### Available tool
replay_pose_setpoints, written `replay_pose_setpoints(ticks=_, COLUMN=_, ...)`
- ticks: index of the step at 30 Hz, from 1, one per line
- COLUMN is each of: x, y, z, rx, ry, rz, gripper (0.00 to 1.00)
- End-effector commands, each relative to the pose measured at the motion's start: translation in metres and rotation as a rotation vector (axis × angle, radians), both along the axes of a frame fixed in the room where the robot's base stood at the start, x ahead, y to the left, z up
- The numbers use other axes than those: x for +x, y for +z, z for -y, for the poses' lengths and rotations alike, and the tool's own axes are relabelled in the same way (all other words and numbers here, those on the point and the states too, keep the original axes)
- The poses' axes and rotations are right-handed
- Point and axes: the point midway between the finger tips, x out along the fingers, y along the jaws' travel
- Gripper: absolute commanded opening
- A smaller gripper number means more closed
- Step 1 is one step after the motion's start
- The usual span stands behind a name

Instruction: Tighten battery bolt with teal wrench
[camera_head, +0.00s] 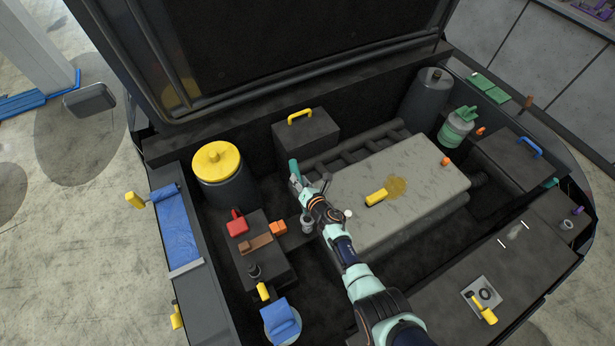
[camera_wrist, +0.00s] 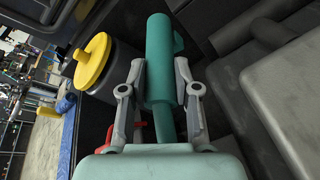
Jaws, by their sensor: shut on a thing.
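My gripper (camera_head: 302,182) is over the engine bay, left of the large grey engine cover. It is shut on the teal wrench (camera_wrist: 160,70); in the wrist view the wrench's thick teal body lies between the two grey fingers (camera_wrist: 160,85), with a thinner teal part running down toward my palm. In the head view only a small teal end of the wrench (camera_head: 293,167) shows above the fingers. The battery (camera_head: 262,262), a dark box with a red cap (camera_head: 236,225) and an orange cap (camera_head: 279,227), sits left below my gripper. I cannot make out which bolt is the battery bolt.
A yellow-capped cylinder (camera_head: 218,162) stands left of my gripper. A dark box with a yellow handle (camera_head: 300,116) is behind it. The grey engine cover (camera_head: 420,180) with a yellow piece (camera_head: 376,197) lies to the right. The open hood (camera_head: 270,45) rises at the back.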

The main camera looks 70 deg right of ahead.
Motion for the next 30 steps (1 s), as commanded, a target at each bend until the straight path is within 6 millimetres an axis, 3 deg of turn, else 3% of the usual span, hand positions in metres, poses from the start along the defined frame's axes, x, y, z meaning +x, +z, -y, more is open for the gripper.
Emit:
replay_pose_setpoints(ticks=13, x=0.01, y=0.0, z=-0.004, rx=-0.002, ry=0.076, rz=0.001, gripper=0.0)
replay_pose_setpoints(ticks=22, x=-0.02, y=0.018, z=0.01, rx=-0.007, ry=-0.17, rz=0.002, gripper=0.0)
replay_pose_setpoints(ticks=30, x=-0.023, y=0.02, z=0.011, rx=-0.003, ry=-0.188, rz=0.001, gripper=0.0)
